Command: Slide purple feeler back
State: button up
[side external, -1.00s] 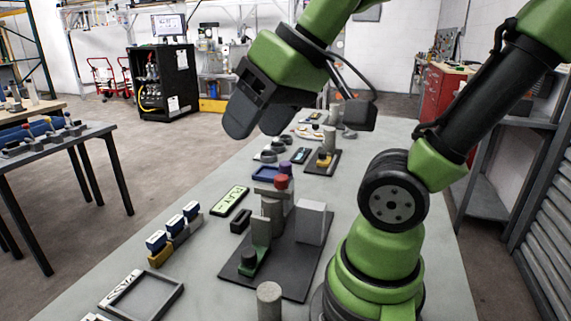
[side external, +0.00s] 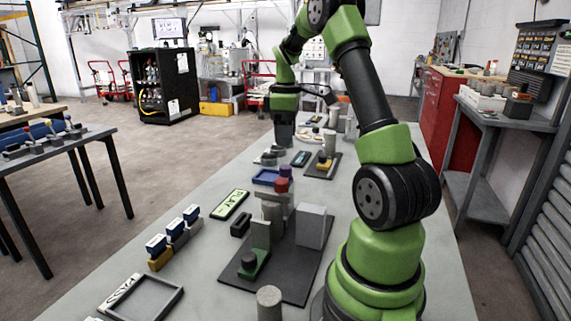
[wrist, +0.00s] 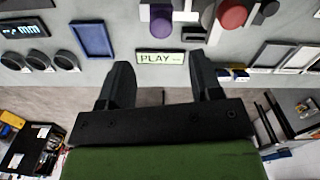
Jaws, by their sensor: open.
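A small purple cap (side external: 285,170), likely the top of the purple feeler, stands behind a red cap (side external: 282,185) on the dark fixture plate (side external: 293,285). In the wrist view the purple disc (wrist: 160,26) is at the top centre, left of the red disc (wrist: 232,14). My gripper (side external: 284,138) hangs over the far part of the bench, beyond the fixture. In the wrist view its two fingers (wrist: 161,75) are wide apart with nothing between them. The purple feeler's lower part is hidden in the side view.
A grey block (side external: 313,226) and a green piece (side external: 253,268) stand on the plate. The near bench holds a grey frame (side external: 176,296).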

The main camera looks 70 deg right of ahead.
aim_at(285, 167)
notch_tip(285, 167, down, 8)
jog(key=shift+f, duration=0.1)
dwell(0.4)
